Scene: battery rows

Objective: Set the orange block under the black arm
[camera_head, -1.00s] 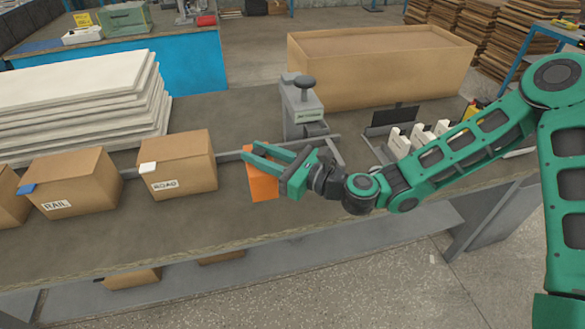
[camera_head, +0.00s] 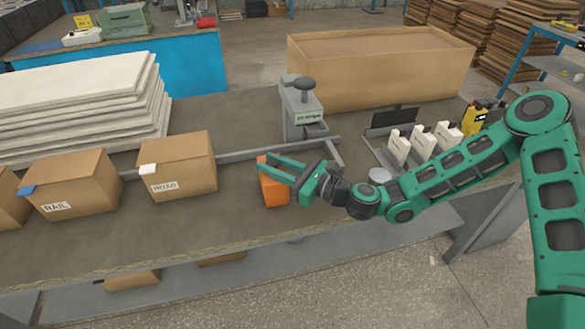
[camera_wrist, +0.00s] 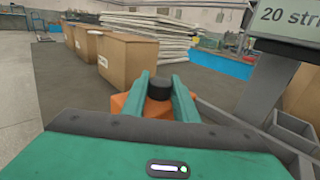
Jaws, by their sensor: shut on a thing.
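The orange block (camera_head: 273,190) is at my gripper (camera_head: 268,168), over the bench in front of the grey stand. In the wrist view the orange block (camera_wrist: 130,104) has a round black knob (camera_wrist: 160,88) on top. The fingers of my gripper (camera_wrist: 160,92) are shut on this knob from both sides. I cannot tell whether the block touches the bench. The grey stand (camera_head: 290,112) has a dark round top and a small label; a dark arm-like part (camera_head: 314,129) juts out below the label. The block is left of and nearer than this part, not beneath it.
Grey rails (camera_head: 240,154) run along the bench by the stand. Cardboard boxes (camera_head: 180,170) stand to the left, one marked RAIL. A tray with several white pieces (camera_head: 420,140) is to the right. A large cardboard bin (camera_head: 380,75) stands behind. The bench front is clear.

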